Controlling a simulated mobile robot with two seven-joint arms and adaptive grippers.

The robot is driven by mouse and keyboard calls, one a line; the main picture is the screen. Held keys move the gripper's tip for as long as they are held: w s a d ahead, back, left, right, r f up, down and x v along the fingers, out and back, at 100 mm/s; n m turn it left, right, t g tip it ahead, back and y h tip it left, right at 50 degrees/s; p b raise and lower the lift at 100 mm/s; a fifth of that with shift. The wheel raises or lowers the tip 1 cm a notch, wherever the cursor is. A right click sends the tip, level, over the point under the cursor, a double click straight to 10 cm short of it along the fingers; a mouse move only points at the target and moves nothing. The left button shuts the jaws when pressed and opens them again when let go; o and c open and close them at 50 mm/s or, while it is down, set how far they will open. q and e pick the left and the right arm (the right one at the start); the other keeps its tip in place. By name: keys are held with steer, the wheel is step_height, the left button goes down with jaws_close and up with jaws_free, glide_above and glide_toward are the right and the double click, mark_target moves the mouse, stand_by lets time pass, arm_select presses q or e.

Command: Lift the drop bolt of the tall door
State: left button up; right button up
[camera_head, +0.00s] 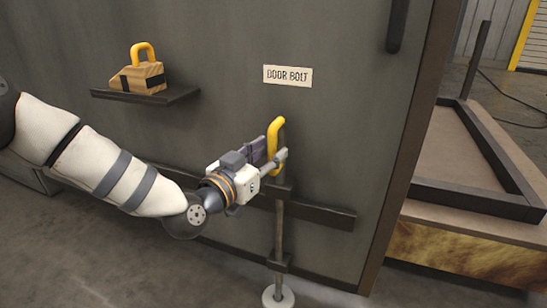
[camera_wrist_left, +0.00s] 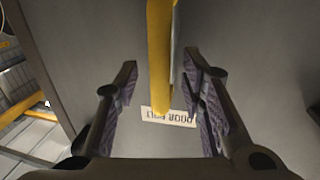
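The drop bolt is a vertical metal rod (camera_head: 280,225) with a yellow loop handle (camera_head: 275,135) at its top, on the tall dark grey door (camera_head: 200,40). The rod runs down through brackets to a round floor socket (camera_head: 278,297). My left gripper (camera_head: 271,155) is at the handle, its fingers open. In the left wrist view, the yellow handle (camera_wrist_left: 160,50) stands between the two spread fingers, with a gap visible on each side. Whether either finger touches it is not shown. My right gripper is in neither view.
A "DOOR BOLT" label (camera_head: 288,76) is above the handle. A small shelf (camera_head: 180,97) at left holds a wooden block (camera_head: 138,76) with a yellow handle. A dark rail (camera_head: 325,215) crosses the door low down. Right of the door is a framed platform (camera_head: 455,170).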

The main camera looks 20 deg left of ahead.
mark_target(272, 127)
arm_select(q)
steer(key=shift+x, duration=0.85)
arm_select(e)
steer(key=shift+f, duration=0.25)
arm_select(q)
steer(key=shift+c, duration=0.2)
jaws_close()
step_height(272, 127, up, 7)
steer(key=p, duration=0.6)
steer(key=shift+r, duration=0.2)
steer(key=shift+f, duration=0.35)
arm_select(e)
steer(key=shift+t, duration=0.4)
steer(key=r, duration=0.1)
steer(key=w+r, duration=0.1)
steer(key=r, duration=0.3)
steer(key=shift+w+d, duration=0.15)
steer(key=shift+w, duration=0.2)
arm_select(q)
steer(key=shift+o, duration=0.2)
jaws_free()
